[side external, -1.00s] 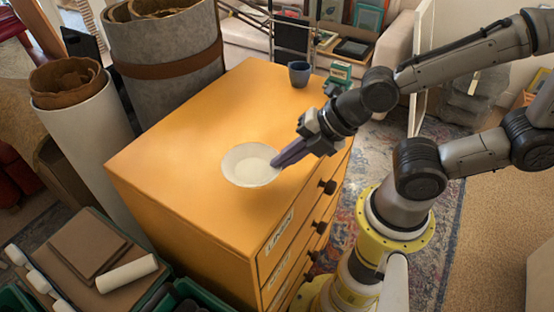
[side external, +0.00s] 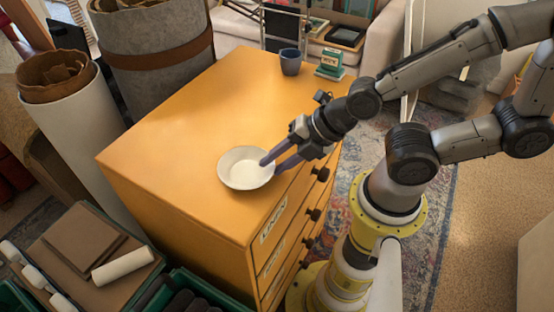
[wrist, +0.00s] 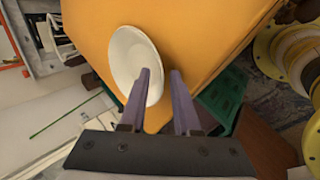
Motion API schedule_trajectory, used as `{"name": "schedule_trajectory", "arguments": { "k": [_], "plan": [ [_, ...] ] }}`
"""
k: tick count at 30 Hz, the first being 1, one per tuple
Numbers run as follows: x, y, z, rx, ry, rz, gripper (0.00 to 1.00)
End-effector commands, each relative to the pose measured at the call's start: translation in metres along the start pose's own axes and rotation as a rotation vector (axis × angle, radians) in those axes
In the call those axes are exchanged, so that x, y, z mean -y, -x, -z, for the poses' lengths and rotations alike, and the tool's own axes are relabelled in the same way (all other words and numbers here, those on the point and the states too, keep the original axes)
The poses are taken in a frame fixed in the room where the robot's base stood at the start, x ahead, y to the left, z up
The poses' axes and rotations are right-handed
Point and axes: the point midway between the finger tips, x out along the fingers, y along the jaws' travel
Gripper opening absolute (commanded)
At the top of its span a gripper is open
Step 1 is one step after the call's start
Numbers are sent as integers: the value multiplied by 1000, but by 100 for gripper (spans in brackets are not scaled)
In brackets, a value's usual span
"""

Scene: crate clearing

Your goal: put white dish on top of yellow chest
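The white dish (side external: 243,168) is a shallow round bowl. It appears to rest upright on the top of the yellow chest (side external: 190,120), near the drawer-side edge. My gripper (side external: 272,166) is open at the dish's right side, its two purple fingers apart. In the wrist view, the white dish (wrist: 127,60) lies over the chest top (wrist: 195,35). One finger of my gripper (wrist: 160,71) overlaps the inside of the dish and the other is outside its rim, with a gap between them. Part of the dish is hidden behind the finger.
A dark blue mug (side external: 291,63) and a small green-and-white item (side external: 330,63) stand at the chest's far end. Tall rolls (side external: 150,60) stand close along the left side. The middle of the chest top is clear.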

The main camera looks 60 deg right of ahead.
Motion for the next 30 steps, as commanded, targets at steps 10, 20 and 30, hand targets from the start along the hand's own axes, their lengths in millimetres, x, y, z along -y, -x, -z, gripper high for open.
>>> {"name": "schedule_trajectory", "arguments": {
  "k": [10, 20, 30],
  "plan": [
    [-1, 2, 0, 0, -1, 2, 34],
    [-3, 46, 0, 1, 0, -6, 34],
    [-3, 104, -1, 3, -2, -5, 34]
  ]
}}
